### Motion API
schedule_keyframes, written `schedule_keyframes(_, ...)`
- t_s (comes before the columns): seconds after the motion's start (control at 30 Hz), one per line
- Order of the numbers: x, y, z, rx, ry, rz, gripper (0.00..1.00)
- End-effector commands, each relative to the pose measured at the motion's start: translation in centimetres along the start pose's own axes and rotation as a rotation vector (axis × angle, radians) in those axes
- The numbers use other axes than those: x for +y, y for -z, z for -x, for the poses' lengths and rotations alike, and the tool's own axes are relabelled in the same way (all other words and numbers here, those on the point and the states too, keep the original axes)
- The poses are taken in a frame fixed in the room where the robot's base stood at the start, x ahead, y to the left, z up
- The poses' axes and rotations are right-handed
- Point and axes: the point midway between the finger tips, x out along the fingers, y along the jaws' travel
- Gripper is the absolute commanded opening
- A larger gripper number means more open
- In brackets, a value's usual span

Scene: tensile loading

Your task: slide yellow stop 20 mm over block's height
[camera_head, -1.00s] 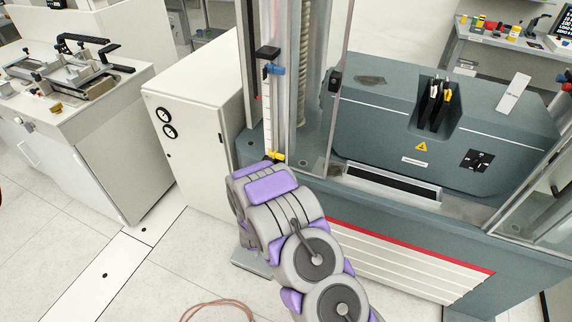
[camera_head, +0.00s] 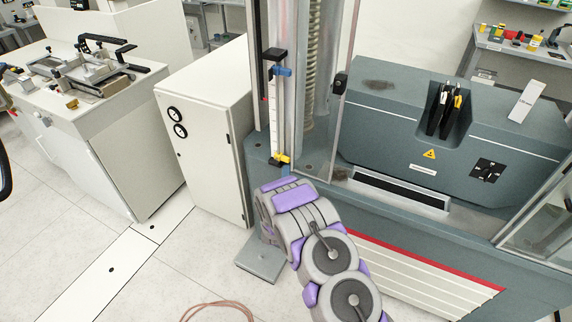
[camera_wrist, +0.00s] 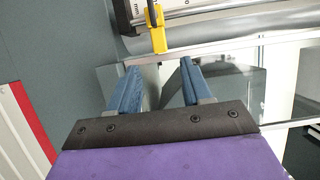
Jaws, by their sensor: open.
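The yellow stop (camera_head: 280,160) sits low on the white graduated scale (camera_head: 272,115) of the machine's upright. A blue stop (camera_head: 283,71) sits higher on the same scale, under a black block (camera_head: 274,55). In the wrist view the yellow stop (camera_wrist: 157,30) is beyond my gripper (camera_wrist: 158,68), near the scale's end. The gripper's two blue fingers are apart with nothing between them, and the stop is ahead of their tips, not gripped. In the head view my arm hides the gripper, just below the stop.
The grey testing machine (camera_head: 450,140) fills the right, with a clear guard panel (camera_head: 335,80) beside the upright. A white cabinet (camera_head: 205,140) stands left of the scale. A bench with a fixture (camera_head: 80,75) is further left.

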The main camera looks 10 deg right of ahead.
Motion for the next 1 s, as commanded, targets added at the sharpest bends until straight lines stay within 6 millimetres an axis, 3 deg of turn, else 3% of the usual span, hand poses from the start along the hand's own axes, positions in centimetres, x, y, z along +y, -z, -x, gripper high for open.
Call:
schedule_keyframes(0.5, 0.3, -0.6, -6.9, 0.000, -0.002, 0.005, 0.49)
schedule_keyframes(0.7, 0.1, -0.2, -8.0, 0.000, -0.001, 0.001, 0.49)
schedule_keyframes(1.0, 0.1, -0.5, -8.1, 0.000, -0.002, 0.007, 0.49)
